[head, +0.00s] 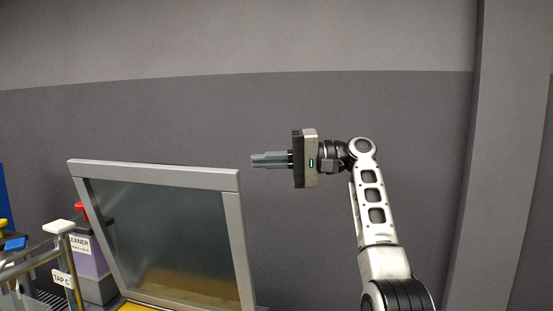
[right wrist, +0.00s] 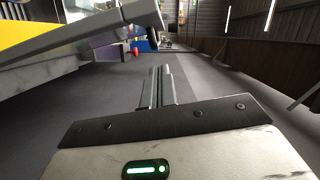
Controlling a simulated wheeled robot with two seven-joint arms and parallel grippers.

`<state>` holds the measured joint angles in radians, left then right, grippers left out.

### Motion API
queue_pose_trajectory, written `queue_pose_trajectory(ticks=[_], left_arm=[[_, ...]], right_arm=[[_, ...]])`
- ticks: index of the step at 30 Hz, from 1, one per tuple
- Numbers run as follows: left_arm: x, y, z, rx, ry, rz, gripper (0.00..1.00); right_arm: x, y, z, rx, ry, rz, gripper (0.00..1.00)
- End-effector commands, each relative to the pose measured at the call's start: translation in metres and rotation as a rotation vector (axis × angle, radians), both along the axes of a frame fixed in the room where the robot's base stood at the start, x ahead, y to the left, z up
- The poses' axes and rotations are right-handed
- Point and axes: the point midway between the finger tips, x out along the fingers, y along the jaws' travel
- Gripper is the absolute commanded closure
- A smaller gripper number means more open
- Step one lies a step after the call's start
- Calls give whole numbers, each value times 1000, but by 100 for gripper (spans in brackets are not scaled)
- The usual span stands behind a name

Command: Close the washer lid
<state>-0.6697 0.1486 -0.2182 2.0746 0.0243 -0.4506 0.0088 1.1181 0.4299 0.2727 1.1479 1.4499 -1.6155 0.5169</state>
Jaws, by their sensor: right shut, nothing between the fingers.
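The washer lid (head: 155,172) stands raised in the head view, a grey metal frame around a clear, see-through panel. Its lower end runs out of the bottom of the picture beside a yellow surface (head: 140,307). My right gripper (head: 254,160) is shut and empty. It points left, just right of and slightly above the lid's top right corner, and seems apart from it. In the right wrist view, the shut fingers (right wrist: 158,72) show at the middle. A grey metal frame (right wrist: 85,40), probably the lid, crosses the upper left. My left gripper is not in view.
A purple cleaner bottle (head: 92,262) with a red top (head: 80,207) stands left of the lid. A metal rail (head: 35,255) with a "TAP" label and a blue item (head: 15,243) are at far left.

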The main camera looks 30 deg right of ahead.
Motion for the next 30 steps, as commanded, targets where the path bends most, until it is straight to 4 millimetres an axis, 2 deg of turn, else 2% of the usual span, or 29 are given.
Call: queue_pose_trajectory(ticks=[1, 7, 12, 19, 30], left_arm=[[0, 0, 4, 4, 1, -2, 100], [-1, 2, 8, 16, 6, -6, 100], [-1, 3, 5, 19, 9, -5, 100], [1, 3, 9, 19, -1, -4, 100], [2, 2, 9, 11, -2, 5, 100]], right_arm=[[6, 12, 1, 0, 2, 5, 100], [27, 48, -2, -1, 1, 2, 100], [10, 60, -9, -3, -1, -1, 100], [0, 70, -12, -1, -1, -1, 100], [-1, 70, -12, -2, 0, -1, 100]])
